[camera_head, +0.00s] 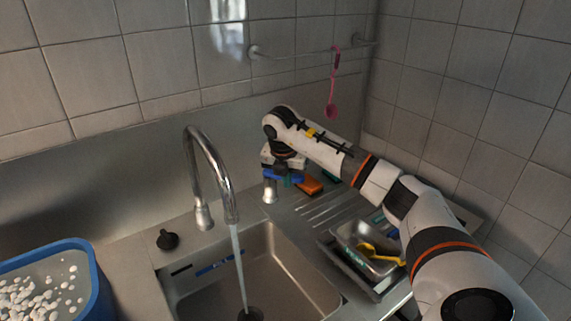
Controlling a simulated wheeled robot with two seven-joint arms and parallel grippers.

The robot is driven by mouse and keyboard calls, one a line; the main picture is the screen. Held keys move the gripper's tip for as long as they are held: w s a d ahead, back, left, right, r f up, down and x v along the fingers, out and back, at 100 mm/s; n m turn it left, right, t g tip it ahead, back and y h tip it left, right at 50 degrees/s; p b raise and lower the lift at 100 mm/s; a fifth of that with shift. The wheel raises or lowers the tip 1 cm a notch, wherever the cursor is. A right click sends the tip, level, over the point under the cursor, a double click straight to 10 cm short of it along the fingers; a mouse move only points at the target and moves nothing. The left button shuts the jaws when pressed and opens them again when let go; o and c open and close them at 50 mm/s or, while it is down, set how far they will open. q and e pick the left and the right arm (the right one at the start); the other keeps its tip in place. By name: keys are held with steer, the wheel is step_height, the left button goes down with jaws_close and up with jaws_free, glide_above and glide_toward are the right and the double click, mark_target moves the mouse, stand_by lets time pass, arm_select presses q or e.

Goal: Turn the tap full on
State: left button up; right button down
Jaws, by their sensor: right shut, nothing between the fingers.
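The chrome gooseneck tap (218,180) stands behind the sink, its spout curving over the basin. A stream of water (240,270) runs from it down toward the dark drain. A short chrome post (270,191) stands at the back right rim of the sink; I cannot tell for sure whether it is the tap's control. My right gripper (284,178) reaches in from the right, just above and beside this post, shut and empty. I cannot tell whether it touches the post, as the wrist hides part of the area. My left gripper is not in view.
A black knob (168,240) sits left of the sink basin (285,265). A blue tub (97,285) with white pieces stands at the lower left. A metal tray (352,233) with a yellow spoon (382,255) lies right. A pink spoon (332,100) hangs from the wall rail (295,55).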

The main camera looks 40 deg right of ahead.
steer(key=w+d+f+p, duration=0.1)
steer(key=d, duration=0.1)
steer(key=w+d+f, duration=0.1)
steer(key=d, duration=0.1)
steer(key=shift+w+f+p, duration=0.2)
steer(key=shift+f+p, duration=0.15)
steer(key=shift+p, duration=0.05)
